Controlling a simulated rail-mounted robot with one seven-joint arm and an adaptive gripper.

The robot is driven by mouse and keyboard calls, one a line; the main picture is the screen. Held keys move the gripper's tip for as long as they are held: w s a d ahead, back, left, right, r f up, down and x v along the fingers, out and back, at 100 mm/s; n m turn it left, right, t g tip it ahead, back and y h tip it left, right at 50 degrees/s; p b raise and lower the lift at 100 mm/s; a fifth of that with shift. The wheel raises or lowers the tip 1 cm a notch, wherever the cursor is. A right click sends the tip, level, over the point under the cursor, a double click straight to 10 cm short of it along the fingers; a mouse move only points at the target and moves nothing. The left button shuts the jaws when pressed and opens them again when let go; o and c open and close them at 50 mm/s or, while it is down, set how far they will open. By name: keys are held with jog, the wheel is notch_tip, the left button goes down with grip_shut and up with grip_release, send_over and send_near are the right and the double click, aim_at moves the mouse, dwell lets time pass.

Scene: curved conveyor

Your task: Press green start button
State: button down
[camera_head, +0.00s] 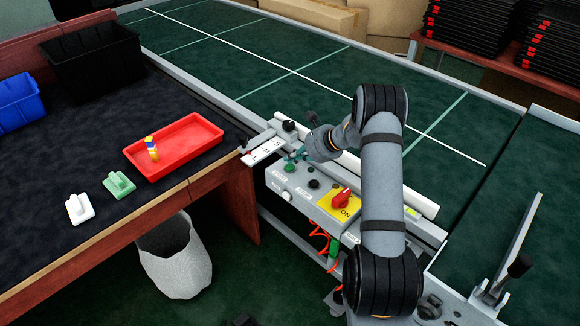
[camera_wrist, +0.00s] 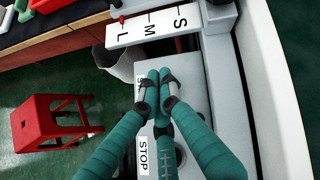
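The control panel (camera_head: 325,208) sits on the conveyor's near side. My gripper (camera_head: 293,158) is over the panel's left end, pointing down at it. In the wrist view its teal fingers (camera_wrist: 158,80) are drawn together at the tips, with nothing visible held between them. The tips partly cover a white label starting with S; the STOP label (camera_wrist: 143,156) lies below them. I cannot make out the green start button apart from the teal fingers, which may hide it. I cannot tell whether the fingertips touch the panel.
A red rotary switch (camera_head: 343,196) on a yellow plate is right of my gripper. An S-M-L scale plate (camera_head: 264,152) adjoins the panel. A table at left carries a red tray (camera_head: 174,146). A red stool (camera_wrist: 55,123) shows in the wrist view. The green conveyor (camera_head: 250,50) is empty.

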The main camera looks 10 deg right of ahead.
aim_at(292, 167)
jog(key=shift+f+b, duration=0.45)
jog(key=shift+b, duration=0.15)
jog(key=shift+f+b, duration=0.4)
jog(key=shift+b, duration=0.05)
dwell(0.6)
jog(key=shift+r, duration=0.15)
jog(key=shift+r+p, duration=0.55)
jog(key=shift+r, duration=0.1)
jog(key=shift+r, duration=0.1)
jog(key=shift+r+p, duration=1.9)
jog(key=shift+r, duration=0.6)
jog(key=shift+f, duration=0.15)
